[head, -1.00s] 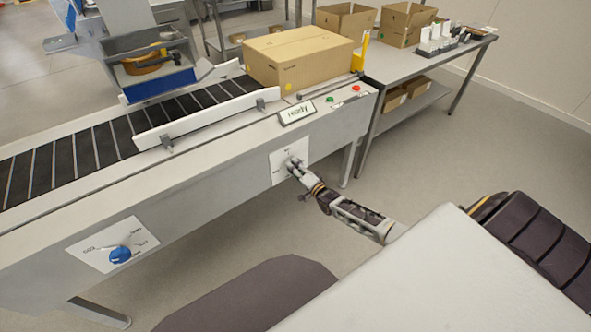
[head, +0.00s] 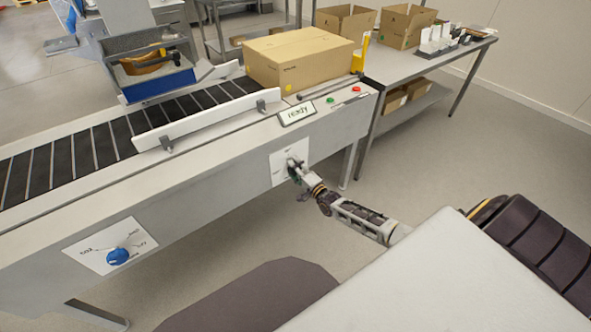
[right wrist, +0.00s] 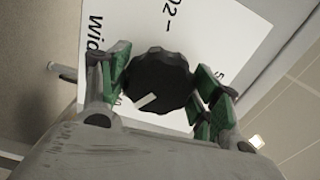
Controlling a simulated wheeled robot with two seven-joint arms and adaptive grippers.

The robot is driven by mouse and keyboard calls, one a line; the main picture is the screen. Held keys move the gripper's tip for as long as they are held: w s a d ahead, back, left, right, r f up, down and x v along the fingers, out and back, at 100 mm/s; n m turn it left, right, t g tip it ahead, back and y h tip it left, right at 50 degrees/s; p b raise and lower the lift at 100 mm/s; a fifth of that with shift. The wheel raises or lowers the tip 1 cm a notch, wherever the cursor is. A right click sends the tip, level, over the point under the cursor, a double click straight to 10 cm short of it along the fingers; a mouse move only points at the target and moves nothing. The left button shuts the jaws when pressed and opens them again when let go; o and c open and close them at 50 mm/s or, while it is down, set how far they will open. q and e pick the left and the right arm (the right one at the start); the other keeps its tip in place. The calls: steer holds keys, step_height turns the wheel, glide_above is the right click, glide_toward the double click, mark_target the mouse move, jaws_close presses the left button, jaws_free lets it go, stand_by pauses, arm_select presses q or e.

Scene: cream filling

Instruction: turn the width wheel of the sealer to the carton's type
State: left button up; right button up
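The width wheel, a black ribbed knob with a white pointer mark (right wrist: 158,80), sits on a white label plate (right wrist: 215,35) in the right wrist view. Part of the word "Width" and some figures show; the rest is covered. In the head view the plate (head: 277,172) is on the sealer's front side (head: 225,180). My right gripper (head: 295,166) is at the wheel, its green-padded fingers (right wrist: 160,88) on both sides of the knob and seemingly against its rim. The carton (head: 300,60), closed and brown with a yellow dot, rests at the belt's far end. My left gripper is out of view.
A blue knob (head: 118,257) on another plate is at the front left. A small display (head: 297,114) reads "ready", near green and red buttons (head: 355,89). A side table (head: 395,65) holds open boxes. A guide rail (head: 205,119) runs along the belt.

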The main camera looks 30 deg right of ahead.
steer(key=o, duration=0.4)
steer(key=shift+s, duration=0.15)
steer(key=s, duration=1.1)
steer(key=shift+s+d, duration=0.35)
steer(key=shift+d, duration=0.1)
stand_by(0.3)
stand_by(0.8)
